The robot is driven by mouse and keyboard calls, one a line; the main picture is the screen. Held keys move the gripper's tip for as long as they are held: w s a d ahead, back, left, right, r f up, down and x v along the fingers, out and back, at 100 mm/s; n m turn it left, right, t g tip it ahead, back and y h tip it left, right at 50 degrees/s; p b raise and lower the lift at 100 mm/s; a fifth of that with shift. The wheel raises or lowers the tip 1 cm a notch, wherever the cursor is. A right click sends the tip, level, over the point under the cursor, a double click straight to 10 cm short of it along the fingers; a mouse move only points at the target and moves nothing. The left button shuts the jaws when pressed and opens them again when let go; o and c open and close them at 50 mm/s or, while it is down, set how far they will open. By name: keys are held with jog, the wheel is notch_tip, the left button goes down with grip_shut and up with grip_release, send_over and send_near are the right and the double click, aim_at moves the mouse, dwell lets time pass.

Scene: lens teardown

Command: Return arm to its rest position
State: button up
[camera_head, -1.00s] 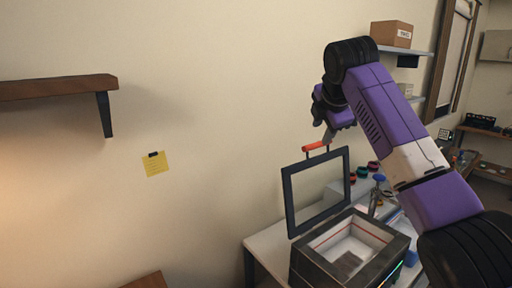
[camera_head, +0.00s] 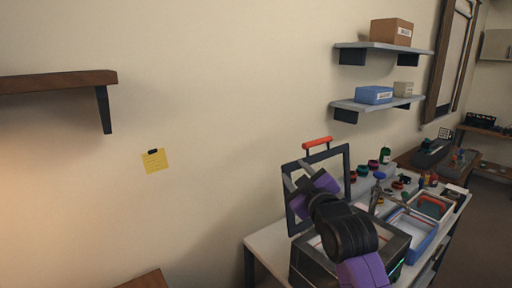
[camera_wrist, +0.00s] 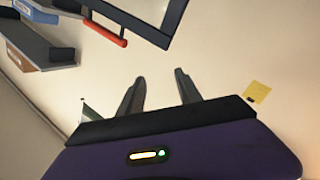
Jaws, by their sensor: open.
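My gripper (camera_head: 295,175) is in front of the raised lid frame of a dark box. In the wrist view its two dark fingers (camera_wrist: 160,82) stand apart with nothing between them, facing the bare wall. My purple and black arm reaches up from the bottom of the head view and hides part of the lid and box.
The dark box (camera_head: 303,262) stands on a white bench, its framed lid (camera_head: 347,172) upright with a red handle (camera_head: 317,142). A blue tray (camera_head: 424,240) and small parts lie to the right. Shelves (camera_head: 385,46) hang above. The wall at left is mostly clear.

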jog(key=s+d+f+m+t+h+b, duration=0.15)
jog(key=s+f+m, duration=0.25)
jog(key=s+f, duration=0.6)
jog(key=s+d+f+m+t+h, duration=0.1)
jog(key=s+d+f+m, duration=0.35)
jog(key=s, duration=0.95)
jog(key=s+d+f+g, duration=0.1)
jog(key=s+f, duration=0.3)
jog(key=s, duration=0.8)
jog(key=s+d+f+m+g+h+b, duration=0.1)
jog(key=s+f+g, duration=0.1)
jog(key=s, duration=1)
jog(key=s+d+f+m+g+b, duration=0.1)
jog(key=s+f, duration=0.4)
jog(key=s, duration=0.7)
jog(key=shift+d+f+g, duration=0.3)
jog(key=shift+g, duration=0.45)
jog(key=shift+w+h, duration=0.1)
jog(key=shift+h, duration=0.15)
jog(key=shift+c, duration=0.5)
jog(key=shift+w+d, duration=0.1)
